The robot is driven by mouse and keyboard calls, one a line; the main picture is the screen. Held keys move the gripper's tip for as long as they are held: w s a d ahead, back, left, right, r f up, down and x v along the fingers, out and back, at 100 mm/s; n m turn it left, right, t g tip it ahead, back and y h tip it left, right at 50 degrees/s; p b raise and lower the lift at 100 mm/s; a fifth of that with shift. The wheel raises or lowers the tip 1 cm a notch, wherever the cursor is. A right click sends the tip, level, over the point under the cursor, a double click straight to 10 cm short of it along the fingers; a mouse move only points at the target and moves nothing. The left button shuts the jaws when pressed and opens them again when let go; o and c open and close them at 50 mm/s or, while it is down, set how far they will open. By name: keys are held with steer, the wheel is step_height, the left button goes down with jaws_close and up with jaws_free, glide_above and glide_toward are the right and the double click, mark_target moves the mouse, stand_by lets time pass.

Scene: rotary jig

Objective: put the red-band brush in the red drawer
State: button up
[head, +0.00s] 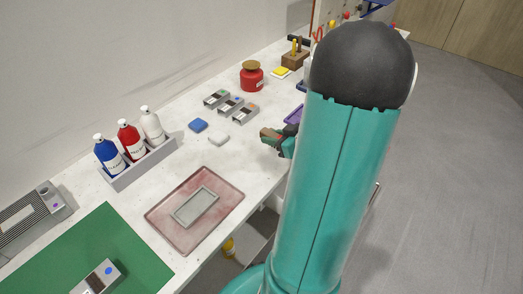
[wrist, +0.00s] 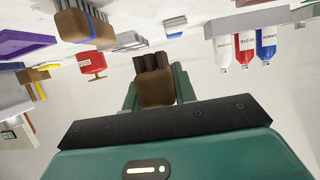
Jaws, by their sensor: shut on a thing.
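My gripper (head: 283,140) is in the head view over the right edge of the bench, partly hidden by my arm. It is shut on a brown brush (head: 268,133). In the wrist view its brown wooden block with dark bristles (wrist: 156,85) sits between the teal fingers; no band colour can be made out there. Another brush with a blue band (wrist: 84,24) and grey bristles shows at the upper left of the wrist view. I cannot make out a red drawer in either view.
A red pot (head: 252,77), grey boxes (head: 231,106), a blue block (head: 198,125) and a white block (head: 219,139) lie on the bench. A grey caddy (head: 148,164) holds bottles. A pink tray (head: 165,220) lies nearer; a purple thing (head: 294,114) is beside my arm.

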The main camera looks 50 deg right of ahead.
glide_above(262, 158)
step_height(262, 158, down, 4)
steer(key=shift+s+d+f, duration=0.1)
steer(key=shift+s+d, duration=0.05)
steer(key=shift+w+f, duration=0.25)
steer(key=shift+f, duration=1.25)
steer(key=shift+f, duration=0.15)
steer(key=o, duration=1)
steer(key=shift+s, duration=0.1)
steer(key=v, duration=1.3)
steer(key=shift+s, duration=0.25)
